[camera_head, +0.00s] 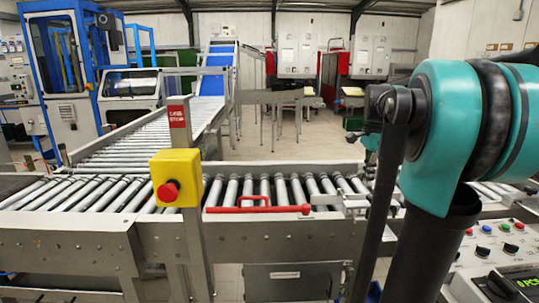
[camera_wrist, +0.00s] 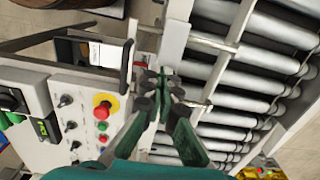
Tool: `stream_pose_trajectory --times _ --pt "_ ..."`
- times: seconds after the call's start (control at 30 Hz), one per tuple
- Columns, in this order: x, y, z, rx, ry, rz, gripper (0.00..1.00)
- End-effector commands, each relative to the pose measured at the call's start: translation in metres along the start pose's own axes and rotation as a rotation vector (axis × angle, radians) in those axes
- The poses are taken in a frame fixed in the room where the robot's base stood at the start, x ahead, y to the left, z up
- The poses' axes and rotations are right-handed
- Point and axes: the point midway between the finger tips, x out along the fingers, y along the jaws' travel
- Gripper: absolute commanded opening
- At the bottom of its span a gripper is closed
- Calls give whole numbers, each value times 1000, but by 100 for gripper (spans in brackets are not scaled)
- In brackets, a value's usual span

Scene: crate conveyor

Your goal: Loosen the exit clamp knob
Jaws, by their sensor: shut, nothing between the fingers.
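My gripper (camera_wrist: 161,74) shows in the wrist view with its green fingers together and nothing between them. Its tips are over the conveyor's side rail, by a pale upright plate (camera_wrist: 175,42) and thin metal rods. I cannot make out the exit clamp knob for certain; the fingers may cover it. In the head view a small metal bracket (camera_head: 345,203) sits on the near rail, partly behind my arm. My gripper cannot be made out there. Whether the fingertips touch anything is unclear.
The roller conveyor (camera_head: 290,188) crosses the head view. A red bar (camera_head: 258,209) lies along its near rail. A yellow emergency-stop box (camera_head: 178,178) stands on a post at left. A control panel (camera_wrist: 83,122) with knobs and a red button lies left of the fingers in the wrist view.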

Motion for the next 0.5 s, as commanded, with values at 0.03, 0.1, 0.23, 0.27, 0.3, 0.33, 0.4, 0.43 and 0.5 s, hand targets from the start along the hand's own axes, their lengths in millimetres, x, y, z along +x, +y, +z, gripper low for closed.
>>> stream_pose_trajectory --times 0.03,0.1,0.23,0.27,0.3,0.33,0.4,0.43,0.5 --pt "0 0 0 0 0 0 0" --pt "0 0 0 0 0 0 0" --pt "0 0 0 0 0 0 0" --pt "0 -1 0 0 0 0 0" --pt "-1 -3 0 0 0 0 0" --pt "-2 -6 -1 0 0 0 0" --pt "-5 -14 -2 0 0 0 0" --pt "-6 -18 -2 0 0 0 0" --pt "-9 -26 -3 0 0 0 0"
